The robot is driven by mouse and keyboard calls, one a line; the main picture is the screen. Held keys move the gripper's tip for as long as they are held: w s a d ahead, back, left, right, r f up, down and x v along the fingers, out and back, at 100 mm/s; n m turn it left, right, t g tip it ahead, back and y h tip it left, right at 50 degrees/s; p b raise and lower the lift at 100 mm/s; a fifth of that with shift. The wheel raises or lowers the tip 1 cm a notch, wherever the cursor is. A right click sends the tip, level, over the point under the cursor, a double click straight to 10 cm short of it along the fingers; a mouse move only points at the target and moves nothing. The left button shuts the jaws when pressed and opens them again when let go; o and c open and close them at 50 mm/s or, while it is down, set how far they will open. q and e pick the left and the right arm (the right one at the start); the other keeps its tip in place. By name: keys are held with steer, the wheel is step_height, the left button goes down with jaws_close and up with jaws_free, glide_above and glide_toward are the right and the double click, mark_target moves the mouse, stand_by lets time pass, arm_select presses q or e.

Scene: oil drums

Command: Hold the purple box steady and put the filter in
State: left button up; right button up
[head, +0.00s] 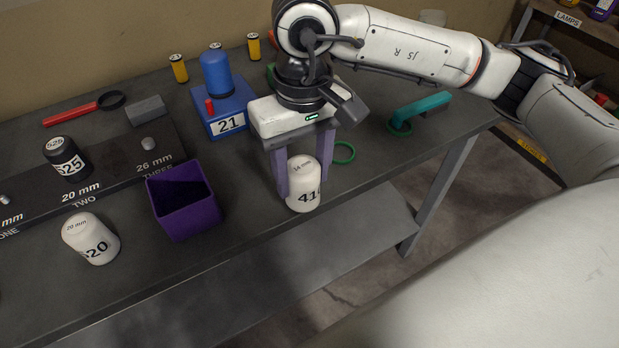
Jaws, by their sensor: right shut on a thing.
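The purple box (192,218) stands upright on the dark workbench, left of the picture's middle. Its top is open and I see no filter in the part of the inside that shows. My right gripper (303,177) points down to the right of the box and is shut on a white filter (304,196) marked 14 mm. The gripper's two fingers are on either side of the filter, near the bench's front edge. I cannot tell whether the filter touches the bench. My left gripper is not in view, and nothing holds the box.
A white S20 filter (91,239) stands left of the box. A black S25 filter (66,157) is on the labelled black board (115,175). A blue block (222,118) marked 21 is behind. A green ring (343,153) and teal tool (420,109) lie right of the gripper.

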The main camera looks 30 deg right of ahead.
steer(key=w+a+r, duration=0.3)
steer(key=w+a, duration=0.1)
steer(key=a, duration=0.5)
steer(key=w+a+r+m, duration=0.1)
steer(key=w+a+r, duration=0.3)
steer(key=a, duration=0.5)
steer(key=shift+w, duration=0.8)
steer(key=shift+r, duration=0.1)
